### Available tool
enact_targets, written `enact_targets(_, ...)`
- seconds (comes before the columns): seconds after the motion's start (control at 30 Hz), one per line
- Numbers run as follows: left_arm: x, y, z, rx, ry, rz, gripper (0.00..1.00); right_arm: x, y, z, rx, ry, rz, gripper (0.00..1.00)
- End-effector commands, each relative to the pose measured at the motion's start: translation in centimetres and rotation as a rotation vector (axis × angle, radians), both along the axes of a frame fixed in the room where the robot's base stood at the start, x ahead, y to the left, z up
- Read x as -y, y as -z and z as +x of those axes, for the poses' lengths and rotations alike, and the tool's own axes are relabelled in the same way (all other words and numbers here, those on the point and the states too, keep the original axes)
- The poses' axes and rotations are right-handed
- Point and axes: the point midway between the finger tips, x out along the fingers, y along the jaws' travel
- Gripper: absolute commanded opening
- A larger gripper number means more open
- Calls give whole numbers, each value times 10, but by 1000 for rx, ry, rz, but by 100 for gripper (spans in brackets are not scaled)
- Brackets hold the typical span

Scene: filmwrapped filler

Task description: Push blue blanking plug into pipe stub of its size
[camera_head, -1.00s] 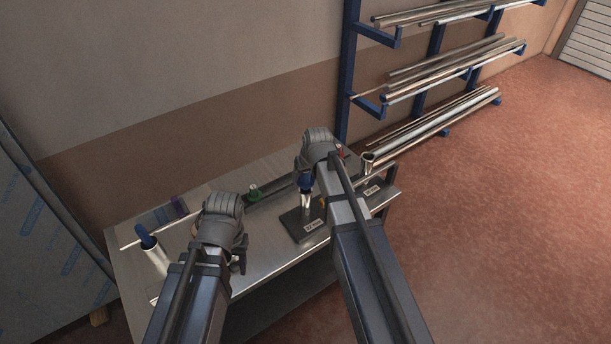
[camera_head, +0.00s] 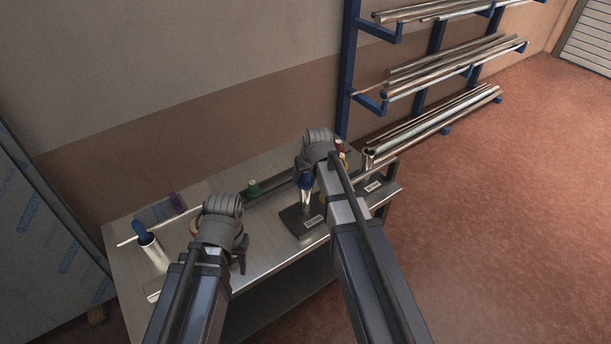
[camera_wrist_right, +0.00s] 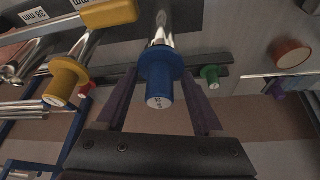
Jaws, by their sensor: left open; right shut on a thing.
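The blue blanking plug (camera_wrist_right: 160,82) has a wide flange and is between the fingers of my right gripper (camera_wrist_right: 161,88), which is shut on it. Its flange is at the mouth of a shiny pipe stub (camera_wrist_right: 162,32); I cannot tell how deep it sits. In the head view the blue plug (camera_head: 305,180) is above the upright stub (camera_head: 305,198), on a dark labelled base (camera_head: 291,220). My right gripper (camera_head: 304,170) is largely hidden behind its wrist there. My left gripper (camera_head: 241,258) is open and empty over the table's front part.
A green plug (camera_head: 254,189) and a red plug (camera_head: 339,146) stand at the back of the metal table (camera_head: 272,236). A yellow plug (camera_wrist_right: 68,78) is beside the blue one. Another stub (camera_head: 368,158) stands at right.

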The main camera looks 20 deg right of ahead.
Motion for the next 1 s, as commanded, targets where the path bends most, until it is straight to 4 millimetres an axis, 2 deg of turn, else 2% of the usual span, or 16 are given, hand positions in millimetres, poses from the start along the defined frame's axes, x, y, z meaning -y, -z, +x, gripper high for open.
enact_targets(0.4,0,11,0,0,0,0,50,0,11,0,0,0,0,14)
enact_targets(0.43,0,10,0,0,0,0,50,0,10,0,0,0,0,72)
enact_targets(0.7,0,9,0,0,0,0,50,0,9,0,0,0,0,100)
enact_targets(1.0,0,9,0,0,0,0,50,0,9,0,0,0,0,100)
